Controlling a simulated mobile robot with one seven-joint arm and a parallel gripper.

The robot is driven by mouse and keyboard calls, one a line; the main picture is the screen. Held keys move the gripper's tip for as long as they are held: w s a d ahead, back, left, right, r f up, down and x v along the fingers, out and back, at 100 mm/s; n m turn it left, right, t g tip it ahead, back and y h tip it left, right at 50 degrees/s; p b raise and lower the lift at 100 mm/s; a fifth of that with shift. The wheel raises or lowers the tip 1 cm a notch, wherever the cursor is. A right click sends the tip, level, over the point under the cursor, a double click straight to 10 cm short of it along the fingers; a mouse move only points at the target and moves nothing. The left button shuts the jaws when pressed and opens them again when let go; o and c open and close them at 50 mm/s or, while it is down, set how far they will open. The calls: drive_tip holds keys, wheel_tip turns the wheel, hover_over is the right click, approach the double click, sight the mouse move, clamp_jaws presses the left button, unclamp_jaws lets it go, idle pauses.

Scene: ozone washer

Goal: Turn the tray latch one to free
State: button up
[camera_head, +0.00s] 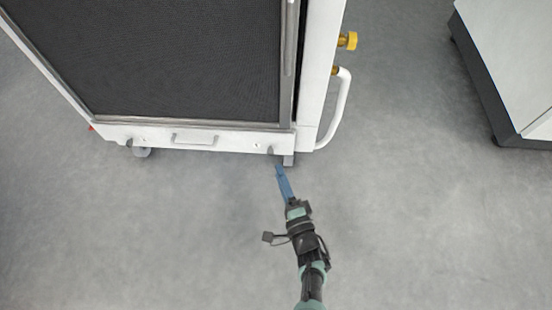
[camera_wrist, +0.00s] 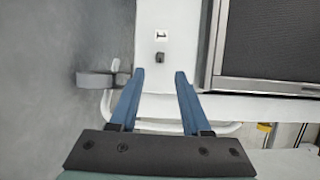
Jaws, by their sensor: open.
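A white tray front (camera_head: 235,142) with a handle (camera_head: 193,138) runs along the bottom of the machine. It has a small dark latch near each end: a left latch (camera_head: 129,142) and a right latch (camera_head: 270,150). No readable label tells which is latch one. My gripper (camera_head: 279,168) is just in front of the right latch, with blue fingers. In the wrist view my gripper (camera_wrist: 160,73) is open and empty. A dark latch knob (camera_wrist: 159,57) shows just beyond the fingertips, between their lines, under a small mark (camera_wrist: 160,34). The fingers appear apart from it.
A dark mesh panel (camera_head: 180,60) sits above the tray front. A white tube handle (camera_head: 338,110) and a yellow fitting (camera_head: 348,41) stick out at the right side. A white cabinet (camera_head: 510,55) stands at the far right. The grey floor in front is clear.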

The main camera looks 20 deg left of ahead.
drive_tip(key=p+v, duration=0.1)
drive_tip(key=v, duration=0.6)
drive_tip(key=shift+d+p, duration=0.15)
drive_tip(key=shift+p, duration=0.2)
drive_tip(key=shift+s, duration=0.1)
